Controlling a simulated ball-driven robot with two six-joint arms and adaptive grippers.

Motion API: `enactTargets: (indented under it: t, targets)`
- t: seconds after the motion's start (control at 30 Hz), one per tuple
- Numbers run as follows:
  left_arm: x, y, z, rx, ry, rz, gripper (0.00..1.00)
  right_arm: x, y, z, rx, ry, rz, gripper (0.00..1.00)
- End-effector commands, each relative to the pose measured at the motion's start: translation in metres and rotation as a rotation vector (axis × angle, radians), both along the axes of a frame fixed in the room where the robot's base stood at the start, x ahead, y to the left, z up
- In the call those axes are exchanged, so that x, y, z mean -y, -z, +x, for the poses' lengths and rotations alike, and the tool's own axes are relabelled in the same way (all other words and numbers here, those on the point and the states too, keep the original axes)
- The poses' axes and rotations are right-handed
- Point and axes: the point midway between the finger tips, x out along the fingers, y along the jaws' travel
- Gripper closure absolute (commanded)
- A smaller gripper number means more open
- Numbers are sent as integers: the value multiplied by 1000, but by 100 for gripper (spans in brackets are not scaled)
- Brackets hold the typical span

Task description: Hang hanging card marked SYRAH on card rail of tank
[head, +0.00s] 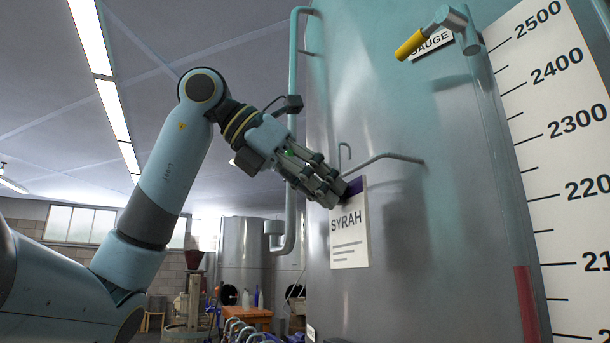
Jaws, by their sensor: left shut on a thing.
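The white card marked SYRAH (349,238), with a purple top edge, hangs upright from the fingers of my left gripper (335,190) in front of the tank (440,240). The gripper is shut on the card's top part, and its fingers hide the top left corner. A bent grey rail (392,156) comes out of the tank wall and runs left and down behind the fingertips. A thin curved hook (345,150) rises just above the fingers. I cannot tell whether hook and rail touch. My right gripper is not in view.
A gauge sign (431,46) and a valve with a yellow handle (410,45) sit higher on the tank. A numbered scale (560,130) is at right. A vertical pipe (293,180) runs close behind my left gripper. Another tank (245,255) stands farther back.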

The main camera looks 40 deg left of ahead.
Motion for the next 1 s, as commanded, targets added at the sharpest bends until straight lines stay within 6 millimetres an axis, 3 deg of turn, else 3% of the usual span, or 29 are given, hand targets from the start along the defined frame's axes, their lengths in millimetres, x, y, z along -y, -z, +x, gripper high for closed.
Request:
enactTargets:
  t: [0.23, 0.53, 1.0]
  targets:
    - [9, -2, 20, -2, 3, -2, 100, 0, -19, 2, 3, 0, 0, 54]
    - [8, 25, 21, 0, 0, 0, 100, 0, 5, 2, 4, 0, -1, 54]
    - [8, 30, 20, 0, -1, 1, 100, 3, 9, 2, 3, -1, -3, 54]
